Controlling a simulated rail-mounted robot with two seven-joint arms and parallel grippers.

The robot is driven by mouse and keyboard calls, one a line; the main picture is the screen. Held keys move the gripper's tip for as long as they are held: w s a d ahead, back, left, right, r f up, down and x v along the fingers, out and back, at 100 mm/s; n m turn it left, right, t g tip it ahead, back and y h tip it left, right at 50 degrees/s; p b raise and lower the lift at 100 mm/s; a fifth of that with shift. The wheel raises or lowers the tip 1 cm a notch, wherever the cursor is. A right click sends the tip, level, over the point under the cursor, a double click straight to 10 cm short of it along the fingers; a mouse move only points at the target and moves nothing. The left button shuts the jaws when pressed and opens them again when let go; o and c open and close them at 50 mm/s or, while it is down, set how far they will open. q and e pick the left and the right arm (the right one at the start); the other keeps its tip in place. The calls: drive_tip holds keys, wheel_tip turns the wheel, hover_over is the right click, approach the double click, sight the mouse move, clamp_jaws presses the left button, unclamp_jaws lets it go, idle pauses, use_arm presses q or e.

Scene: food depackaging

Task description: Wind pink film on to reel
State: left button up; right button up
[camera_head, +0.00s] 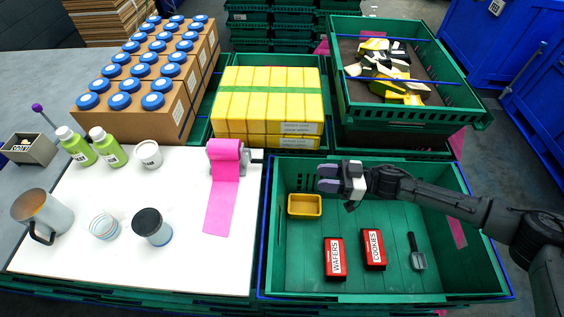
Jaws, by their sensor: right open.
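The pink film (222,202) hangs from a grey reel holder (245,157) at the back right of the white board. Its loose strip lies flat toward the front of the board, narrowing to a slanted end. My right gripper (328,179) is open and appears empty. It is over the green crate at the right, pointing left, apart from the film and to the right of it. My left gripper is not in view.
The green crate (480,272) holds a yellow tray (304,205), a wafers box (334,258), a cookies box (373,249) and a dark-handled tool (417,252). Bottles, a white tub (148,153), a jug (42,215) and jars stand on the white board (190,270). Yellow packs (268,95) are stacked behind.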

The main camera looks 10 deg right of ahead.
use_arm(q)
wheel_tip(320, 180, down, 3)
drive_tip(key=b, duration=0.3)
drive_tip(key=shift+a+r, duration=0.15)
use_arm(e)
drive_tip(key=w+a+m+t, duration=0.1)
drive_tip(key=w+a, duration=0.3)
drive_tip(key=a, duration=0.2)
drive_tip(key=w+a+m+t+h, duration=0.1)
drive_tip(key=w+a+m, duration=0.1)
drive_tip(key=w+a, duration=0.2)
drive_tip(key=a, duration=0.3)
drive_tip(key=shift+a+f+t, duration=0.2)
drive_tip(key=shift+f+t, duration=0.1)
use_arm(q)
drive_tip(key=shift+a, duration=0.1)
use_arm(e)
drive_tip(key=shift+c, duration=0.4)
drive_tip(key=shift+c, duration=0.8)
clamp_jaws()
